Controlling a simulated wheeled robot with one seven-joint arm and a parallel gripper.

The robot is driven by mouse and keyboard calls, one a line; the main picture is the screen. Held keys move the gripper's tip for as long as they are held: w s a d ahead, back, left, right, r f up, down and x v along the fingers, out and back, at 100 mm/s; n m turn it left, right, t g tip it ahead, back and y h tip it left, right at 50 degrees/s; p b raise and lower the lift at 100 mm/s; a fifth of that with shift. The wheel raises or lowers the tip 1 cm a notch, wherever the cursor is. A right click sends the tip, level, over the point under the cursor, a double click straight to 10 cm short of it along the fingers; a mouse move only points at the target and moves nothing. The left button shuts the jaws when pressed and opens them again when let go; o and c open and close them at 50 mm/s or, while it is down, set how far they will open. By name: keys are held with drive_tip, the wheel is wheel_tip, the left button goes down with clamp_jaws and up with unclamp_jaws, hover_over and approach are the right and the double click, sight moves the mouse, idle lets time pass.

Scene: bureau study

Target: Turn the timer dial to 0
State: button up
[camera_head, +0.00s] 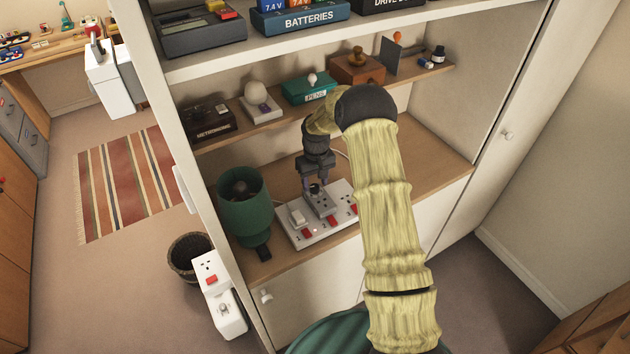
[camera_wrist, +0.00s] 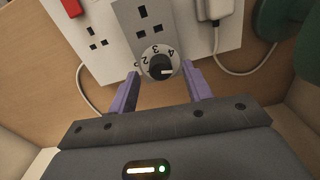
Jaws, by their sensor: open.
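The timer is a grey plug-in block (camera_head: 321,205) seated on a white power strip (camera_head: 305,237) on the lower shelf. In the wrist view its dial (camera_wrist: 158,63) has a black knob in a pale ring; the digits 2, 3 and 4 are readable. A white mark on the knob points to the right of the picture. Part of the ring nearest me is hard to read. My gripper (camera_wrist: 160,73) is open, with its purple fingers on either side of the dial. I see no clear contact. In the head view my gripper (camera_head: 316,184) is right at the timer.
A green lamp-like object (camera_head: 243,205) stands left of the strip. A white plug with a cable (camera_wrist: 215,10) sits beside the timer. The shelf above holds a metronome (camera_head: 208,122), a teal box (camera_head: 308,90) and other items close to my arm.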

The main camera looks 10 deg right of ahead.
drive_tip(key=shift+f, duration=0.9)
drive_tip(key=c, duration=1)
